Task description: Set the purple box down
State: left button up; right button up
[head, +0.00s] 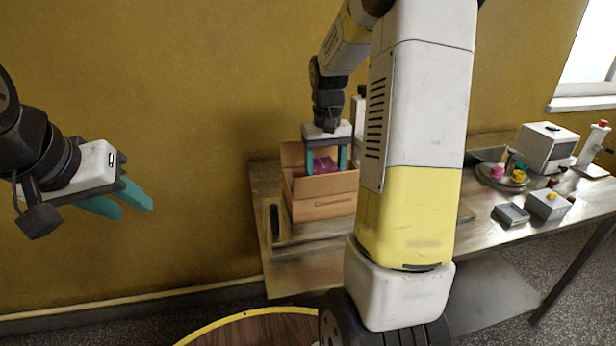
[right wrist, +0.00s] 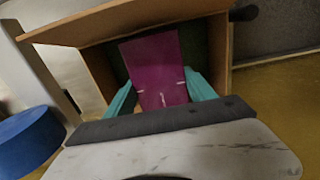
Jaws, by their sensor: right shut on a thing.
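The purple box (head: 325,165) is between the teal fingers of my right gripper (head: 327,168), inside an open cardboard box (head: 322,207). In the right wrist view, both fingers press on the sides of the purple box (right wrist: 155,66), and my right gripper (right wrist: 162,98) is shut on it. The cardboard box's walls (right wrist: 100,72) surround it there. The underside of the purple box is hidden, so I cannot tell whether it touches the bottom. My left gripper (head: 127,203) hangs at the left, away from the table; its teal fingers are seen side-on with a small gap.
The cardboard box stands on the metal table (head: 480,232). To the right are a plate with small coloured items (head: 503,177), small grey boxes (head: 548,204) and a white machine (head: 546,148). My right arm hides the table's middle. A blue round thing (right wrist: 28,140) shows in the right wrist view.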

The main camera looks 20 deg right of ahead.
jog(key=shift+f, duration=2.35)
jog(key=shift+f, duration=0.15)
jog(key=o, duration=1.6)
